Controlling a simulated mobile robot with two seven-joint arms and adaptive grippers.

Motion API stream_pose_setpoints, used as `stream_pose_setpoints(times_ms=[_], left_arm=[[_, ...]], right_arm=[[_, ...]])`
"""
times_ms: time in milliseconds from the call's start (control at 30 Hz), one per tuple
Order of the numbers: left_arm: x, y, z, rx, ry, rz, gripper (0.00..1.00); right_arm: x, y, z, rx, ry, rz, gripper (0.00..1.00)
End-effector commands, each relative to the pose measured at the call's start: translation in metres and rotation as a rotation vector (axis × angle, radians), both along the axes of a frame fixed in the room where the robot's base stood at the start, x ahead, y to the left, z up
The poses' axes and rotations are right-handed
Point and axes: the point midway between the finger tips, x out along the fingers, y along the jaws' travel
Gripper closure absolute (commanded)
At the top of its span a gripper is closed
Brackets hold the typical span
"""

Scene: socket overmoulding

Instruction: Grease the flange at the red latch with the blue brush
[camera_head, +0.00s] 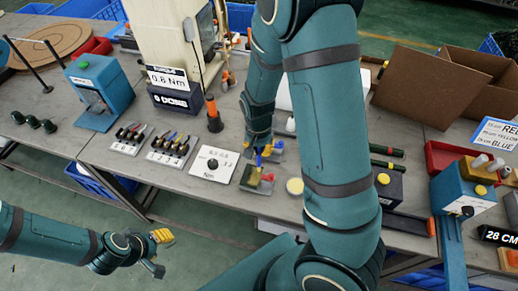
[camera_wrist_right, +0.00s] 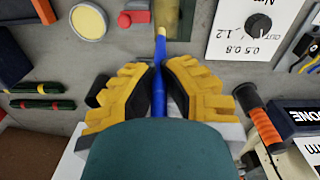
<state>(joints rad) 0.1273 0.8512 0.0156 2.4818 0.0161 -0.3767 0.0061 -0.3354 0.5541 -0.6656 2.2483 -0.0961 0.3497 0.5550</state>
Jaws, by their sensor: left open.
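My right gripper (camera_wrist_right: 160,85) is shut on the blue brush (camera_wrist_right: 158,48), whose pale tip points to the top of the right wrist view. The tip appears close to a small fixture with a red latch (camera_wrist_right: 140,17), but I cannot tell whether they touch. In the head view the fixture (camera_head: 257,181) lies on the table just in front of my right gripper (camera_head: 262,150). The flange itself is too small to make out. A round tub with a pale yellow face (camera_head: 295,186) stands right of the fixture. My left gripper (camera_head: 160,251) is open and empty, off the table's front edge.
A white dial plate (camera_head: 212,164) lies left of the fixture, with racks of small tools (camera_head: 172,146) further left. My right arm hides the table's middle.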

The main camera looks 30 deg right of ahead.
Motion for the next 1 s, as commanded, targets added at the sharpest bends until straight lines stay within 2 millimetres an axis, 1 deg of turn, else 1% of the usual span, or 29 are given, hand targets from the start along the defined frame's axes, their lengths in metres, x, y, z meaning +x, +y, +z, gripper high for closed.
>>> stream_pose_setpoints(times_ms=[300,433,1000], left_arm=[[0.000,0.000,0.006,0.000,0.000,0.000,0.53],[0.000,0.000,0.007,0.000,0.000,0.000,0.53],[0.000,0.000,0.004,0.000,0.000,0.000,0.53]], right_arm=[[-0.010,0.011,0.001,0.000,0.004,0.001,1.00],[-0.011,0.012,0.001,0.001,0.002,0.000,1.00],[0.001,-0.002,0.000,0.000,0.001,-0.001,1.00]])
